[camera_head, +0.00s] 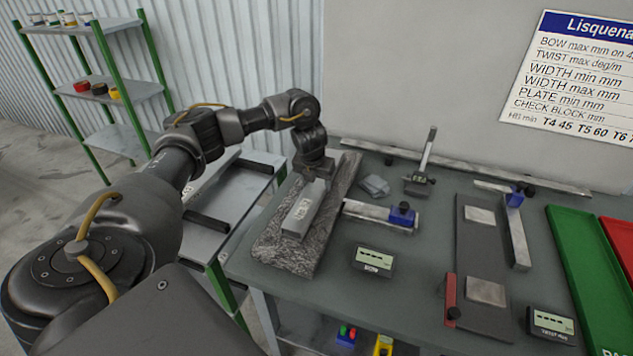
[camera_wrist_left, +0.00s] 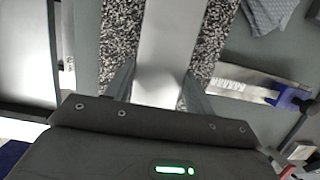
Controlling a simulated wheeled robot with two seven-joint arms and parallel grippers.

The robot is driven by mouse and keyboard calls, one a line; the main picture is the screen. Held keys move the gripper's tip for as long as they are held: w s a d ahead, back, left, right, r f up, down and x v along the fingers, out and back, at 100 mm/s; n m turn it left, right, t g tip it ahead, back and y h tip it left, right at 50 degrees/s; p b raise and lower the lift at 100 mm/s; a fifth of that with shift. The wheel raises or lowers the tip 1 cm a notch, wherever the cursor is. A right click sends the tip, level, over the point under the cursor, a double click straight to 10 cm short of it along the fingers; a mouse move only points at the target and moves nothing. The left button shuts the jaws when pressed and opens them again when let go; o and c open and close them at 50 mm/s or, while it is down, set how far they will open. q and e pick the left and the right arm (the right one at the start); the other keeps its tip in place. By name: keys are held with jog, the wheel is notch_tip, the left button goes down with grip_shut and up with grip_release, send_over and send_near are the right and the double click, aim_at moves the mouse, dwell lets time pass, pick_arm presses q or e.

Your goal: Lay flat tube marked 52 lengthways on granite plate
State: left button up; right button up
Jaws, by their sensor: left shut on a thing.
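The flat tube (camera_head: 303,209) is a light grey bar with a pale label on its upper face; I cannot read the number. It lies over the granite plate (camera_head: 275,251), a speckled grey slab, and runs along the plate's length. My left gripper (camera_head: 316,176) is shut on the tube near its far end. In the left wrist view the tube (camera_wrist_left: 169,40) runs between the fingers of the left gripper (camera_wrist_left: 160,88), with speckled granite (camera_wrist_left: 121,30) on both sides. Whether the tube's underside touches the plate is hidden. My right gripper is not in view.
Right of the plate are a steel rule with a blue block (camera_head: 402,215), a grey cloth (camera_head: 375,186), a digital display (camera_head: 373,262) and a caliper gauge (camera_head: 424,165). A dark fixture (camera_head: 480,250) stands further right, beside a green tray (camera_head: 585,260). A rack (camera_head: 235,190) stands left.

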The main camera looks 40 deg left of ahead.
pick_arm(q)
jog(key=shift+f, duration=0.25)
jog(key=o, duration=1.5)
jog(key=shift+c, duration=0.2)
jog(key=shift+f, duration=0.1)
jog(key=p+v, duration=0.1)
jog(key=v, duration=1)
jog(key=shift+p, duration=0.3)
